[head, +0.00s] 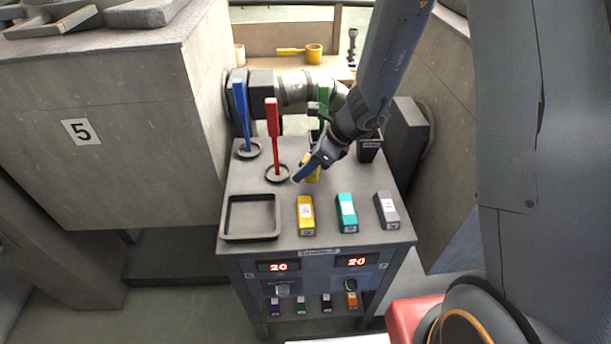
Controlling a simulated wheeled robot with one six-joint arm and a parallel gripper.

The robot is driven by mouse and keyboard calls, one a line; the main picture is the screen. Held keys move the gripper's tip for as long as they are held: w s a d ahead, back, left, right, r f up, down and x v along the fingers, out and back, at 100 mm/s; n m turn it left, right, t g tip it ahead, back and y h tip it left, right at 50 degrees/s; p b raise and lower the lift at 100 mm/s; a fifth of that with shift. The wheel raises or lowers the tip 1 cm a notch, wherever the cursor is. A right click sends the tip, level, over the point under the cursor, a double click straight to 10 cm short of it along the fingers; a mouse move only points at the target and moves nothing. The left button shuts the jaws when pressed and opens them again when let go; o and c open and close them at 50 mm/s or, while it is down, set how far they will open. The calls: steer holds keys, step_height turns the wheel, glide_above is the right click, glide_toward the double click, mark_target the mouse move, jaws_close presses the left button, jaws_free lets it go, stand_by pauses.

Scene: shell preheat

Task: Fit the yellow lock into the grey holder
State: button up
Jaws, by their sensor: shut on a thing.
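My gripper (316,164) is over the middle of the grey table, behind the front row of blocks. It is shut on a yellow piece (314,175), probably the yellow lock, which is mostly hidden by the fingers. I cannot tell whether this piece touches the table top. A separate yellow block (306,216) with a white label lies at the front of the table, apart from the gripper. I cannot tell for certain which thing is the grey holder. Any ring under the gripper is hidden.
Blue (241,115) and red (273,130) sticks stand upright in dark rings left of the gripper. A green stick (323,100) is behind it. A teal block (346,213), a grey block (386,210) and an empty square tray (228,219) are along the front.

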steer(key=shift+f, duration=1.7)
steer(key=shift+f, duration=0.15)
steer(key=o, duration=1.1)
steer(key=shift+c, duration=0.2)
